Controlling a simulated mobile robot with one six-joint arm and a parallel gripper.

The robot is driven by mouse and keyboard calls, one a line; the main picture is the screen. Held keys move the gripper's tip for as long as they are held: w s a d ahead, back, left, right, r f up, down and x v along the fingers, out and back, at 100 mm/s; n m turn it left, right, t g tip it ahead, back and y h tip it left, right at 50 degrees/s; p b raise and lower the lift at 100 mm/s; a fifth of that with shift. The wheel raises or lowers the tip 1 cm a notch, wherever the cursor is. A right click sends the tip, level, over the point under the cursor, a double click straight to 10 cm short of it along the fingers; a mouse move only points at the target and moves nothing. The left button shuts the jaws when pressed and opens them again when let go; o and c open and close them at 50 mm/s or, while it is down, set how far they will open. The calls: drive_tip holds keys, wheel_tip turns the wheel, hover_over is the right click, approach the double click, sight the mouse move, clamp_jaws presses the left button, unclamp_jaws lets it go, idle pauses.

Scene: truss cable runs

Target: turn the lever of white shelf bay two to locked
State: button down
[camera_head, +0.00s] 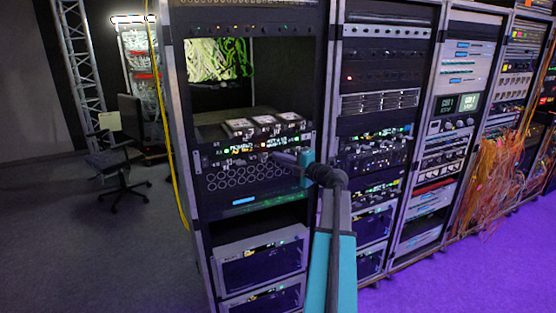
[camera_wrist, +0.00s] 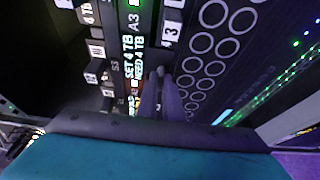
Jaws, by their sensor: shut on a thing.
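The shelf unit (camera_head: 287,143) is in the nearest rack, with a lit front strip of small displays and lights. Three pale-topped drive units stand in a row above it; the middle one (camera_head: 264,121) is behind my gripper's height. My gripper (camera_head: 273,155) reaches in from the right to the strip's lower edge, below the middle unit.
A panel of round holes (camera_head: 240,177) lies just below the strip; its rings also show in the wrist view (camera_wrist: 212,45). More racks (camera_head: 385,100) stand to the right, with loose orange cables (camera_head: 490,170). A chair (camera_head: 115,170) stands on open floor at left.

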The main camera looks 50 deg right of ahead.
drive_tip(key=shift+w+r, duration=0.25)
drive_tip(key=shift+r, duration=0.15)
drive_tip(key=c, duration=1.9)
unclamp_jaws()
drive_tip(key=shift+a, duration=0.1)
drive_tip(key=s+b, duration=0.1)
drive_tip(key=s, duration=0.3)
drive_tip(key=s+b, duration=0.1)
drive_tip(key=s, duration=0.4)
drive_tip(key=s+b, duration=0.1)
drive_tip(key=s, duration=0.3)
drive_tip(key=shift+s+f+b, duration=0.25)
drive_tip(key=shift+f+b, duration=0.05)
drive_tip(key=shift+f, duration=0.05)
